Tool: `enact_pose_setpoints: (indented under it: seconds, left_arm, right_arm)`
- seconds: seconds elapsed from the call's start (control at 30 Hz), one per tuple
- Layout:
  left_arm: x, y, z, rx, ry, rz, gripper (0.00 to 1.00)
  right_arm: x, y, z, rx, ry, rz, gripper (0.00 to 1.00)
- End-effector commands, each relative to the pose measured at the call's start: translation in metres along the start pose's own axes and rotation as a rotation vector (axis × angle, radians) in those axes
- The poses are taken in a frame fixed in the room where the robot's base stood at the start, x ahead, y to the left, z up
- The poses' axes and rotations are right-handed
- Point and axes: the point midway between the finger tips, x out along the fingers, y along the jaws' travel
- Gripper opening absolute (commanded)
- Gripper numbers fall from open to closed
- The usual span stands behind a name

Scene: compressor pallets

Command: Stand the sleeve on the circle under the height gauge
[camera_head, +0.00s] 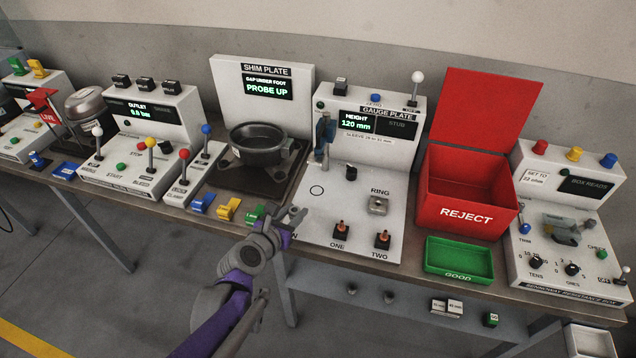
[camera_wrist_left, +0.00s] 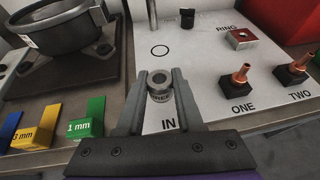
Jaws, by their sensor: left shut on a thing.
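My left gripper (camera_head: 291,217) is over the front left of the white gauge plate (camera_head: 345,225), near the IN label. In the left wrist view it (camera_wrist_left: 160,88) is shut on the sleeve (camera_wrist_left: 159,84), a short grey metal ring held upright, hole up. I cannot tell whether the sleeve touches the plate. The printed circle (camera_head: 316,190) is empty; it also shows in the left wrist view (camera_wrist_left: 159,50), beyond the sleeve. The blue height gauge (camera_head: 324,135) stands behind the circle, and its display (camera_head: 358,122) reads 120 mm. My right gripper is not in view.
A metal RING block (camera_head: 378,205) and copper-topped stubs ONE (camera_head: 340,231) and TWO (camera_head: 382,239) stand right of the circle. A black knob (camera_head: 351,173) stands behind it. Coloured shims and the pan (camera_head: 257,143) are left. The red reject box (camera_head: 467,190) is right.

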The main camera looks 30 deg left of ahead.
Motion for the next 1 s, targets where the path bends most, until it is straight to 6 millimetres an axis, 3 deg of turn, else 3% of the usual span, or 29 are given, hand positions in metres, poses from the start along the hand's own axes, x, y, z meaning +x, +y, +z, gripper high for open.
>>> enact_pose_setpoints:
  seconds: [0.2,0.4,0.73,0.9,1.0]
  left_arm:
    - [0.058,0.0,0.024,0.001,-0.001,-0.001,0.0]
    - [0.099,-0.001,0.041,0.001,-0.001,-0.001,0.0]
    - [0.126,0.0,0.052,0.001,-0.001,0.0,0.0]
    - [0.135,0.0,0.024,0.0,0.0,0.0,0.0]
    - [0.138,0.0,0.018,0.0,-0.001,0.0,0.0]
  right_arm:
    - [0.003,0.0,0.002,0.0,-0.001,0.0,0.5]
    - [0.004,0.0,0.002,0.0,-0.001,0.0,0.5]
    - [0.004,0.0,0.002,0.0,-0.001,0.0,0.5]
    - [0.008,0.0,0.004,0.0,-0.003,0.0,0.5]
    - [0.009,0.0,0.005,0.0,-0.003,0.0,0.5]
